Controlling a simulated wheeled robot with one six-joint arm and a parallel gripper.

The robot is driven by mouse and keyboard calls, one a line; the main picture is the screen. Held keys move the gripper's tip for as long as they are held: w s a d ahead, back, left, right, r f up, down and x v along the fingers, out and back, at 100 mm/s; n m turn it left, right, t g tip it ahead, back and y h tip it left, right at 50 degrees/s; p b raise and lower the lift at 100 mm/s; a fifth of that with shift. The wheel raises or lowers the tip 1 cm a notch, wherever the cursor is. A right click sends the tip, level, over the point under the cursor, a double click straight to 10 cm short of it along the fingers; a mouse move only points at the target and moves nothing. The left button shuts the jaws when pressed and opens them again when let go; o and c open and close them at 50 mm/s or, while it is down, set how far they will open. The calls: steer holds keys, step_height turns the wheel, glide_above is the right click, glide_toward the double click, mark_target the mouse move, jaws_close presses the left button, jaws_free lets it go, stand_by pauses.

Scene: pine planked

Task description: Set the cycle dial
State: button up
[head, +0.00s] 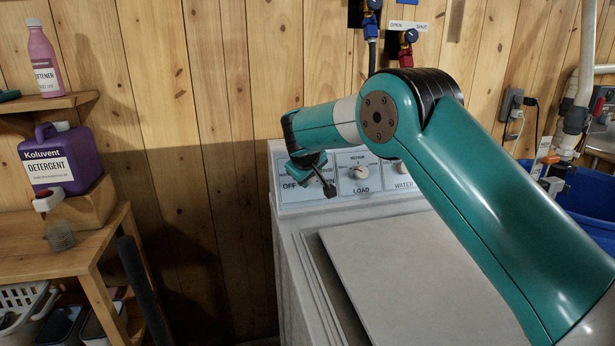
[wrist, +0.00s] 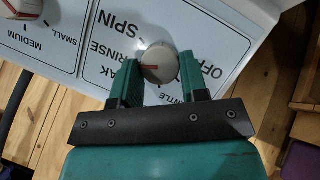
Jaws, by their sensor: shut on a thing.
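The cycle dial (wrist: 156,58) is a round pale knob with a red mark, on the washer's white control panel (wrist: 75,50). SPIN, RINSE, a partly covered label ending in AK, OFF and a partly covered GENTLE label surround it. In the wrist view the red mark lies toward the left, near the RINSE and AK side. My gripper (wrist: 160,72) has one finger on each side of the knob and is shut on it. In the head view my gripper (head: 318,178) is at the panel's left part and hides the cycle dial.
The load dial (head: 360,172) is right of the cycle dial, and it shows in the wrist view's upper left corner (wrist: 25,6). The washer lid (head: 400,265) is flat and clear. A wooden bench (head: 40,262) with a purple detergent jug (head: 62,160) stands left. Hose valves (head: 408,38) are on the wall.

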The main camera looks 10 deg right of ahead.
stand_by(0.5)
steer(key=o, duration=0.9)
steer(key=b+v, duration=0.2)
steer(key=v, duration=1.5)
steer(key=shift+s+r, duration=0.15)
steer(key=shift+s, duration=0.1)
steer(key=s+f+g+y, duration=0.2)
steer(key=s, duration=1.1)
steer(key=s+f+n+g+y, duration=0.1)
steer(key=s+f+g+y, duration=0.1)
steer(key=s, duration=1.1)
steer(key=s+f+g+y+p, duration=0.1)
steer(key=s+f+g+y, duration=0.2)
steer(key=s, duration=1)
steer(key=shift+s+a, duration=0.2)
steer(key=shift+a, duration=0.15)
